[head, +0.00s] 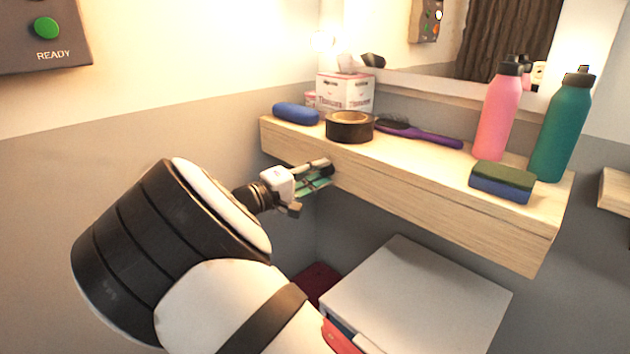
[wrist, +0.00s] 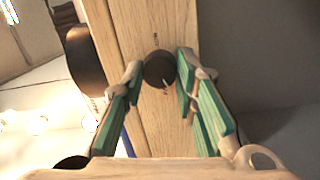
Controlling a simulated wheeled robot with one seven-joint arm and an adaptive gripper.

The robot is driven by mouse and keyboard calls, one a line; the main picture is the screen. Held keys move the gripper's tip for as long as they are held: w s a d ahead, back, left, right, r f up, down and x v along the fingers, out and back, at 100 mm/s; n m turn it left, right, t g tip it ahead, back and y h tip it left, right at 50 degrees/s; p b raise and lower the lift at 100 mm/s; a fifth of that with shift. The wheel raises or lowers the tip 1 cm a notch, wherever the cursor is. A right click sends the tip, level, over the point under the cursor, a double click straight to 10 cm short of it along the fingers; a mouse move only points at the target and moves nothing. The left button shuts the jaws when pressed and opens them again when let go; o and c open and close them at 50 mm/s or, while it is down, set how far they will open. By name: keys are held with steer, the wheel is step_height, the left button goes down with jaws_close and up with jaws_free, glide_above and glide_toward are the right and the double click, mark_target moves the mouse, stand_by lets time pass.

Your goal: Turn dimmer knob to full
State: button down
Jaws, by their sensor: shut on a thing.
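The dimmer knob (wrist: 160,69) is a dark round knob on the pale wooden front edge of the shelf. A light pointer line shows on its lower part in the wrist view, and faint marks lie on the wood above and below it. My gripper (wrist: 162,75) has green-padded fingers on both sides of the knob and is shut on it. In the head view, my gripper (head: 322,172) is at the left part of the shelf's front edge, and the knob cannot be made out clearly there.
The wooden shelf (head: 430,205) holds a blue case (head: 296,113), a roll of dark tape (head: 350,130), a tissue box (head: 345,93), a purple hairbrush (head: 425,136), a sponge (head: 502,181), a pink bottle (head: 498,118) and a teal bottle (head: 562,135). A white-topped surface (head: 415,300) is below.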

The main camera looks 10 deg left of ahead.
steer(key=m+b, duration=0.4)
steer(key=shift+w+a+r+m, duration=0.15)
steer(key=shift+r+m, duration=0.15)
steer(key=shift+r, duration=0.05)
stand_by(0.4)
steer(key=c, duration=1.3)
jaws_free()
steer(key=shift+f, duration=0.1)
steer(key=v, duration=1.2)
steer(key=shift+r, duration=0.25)
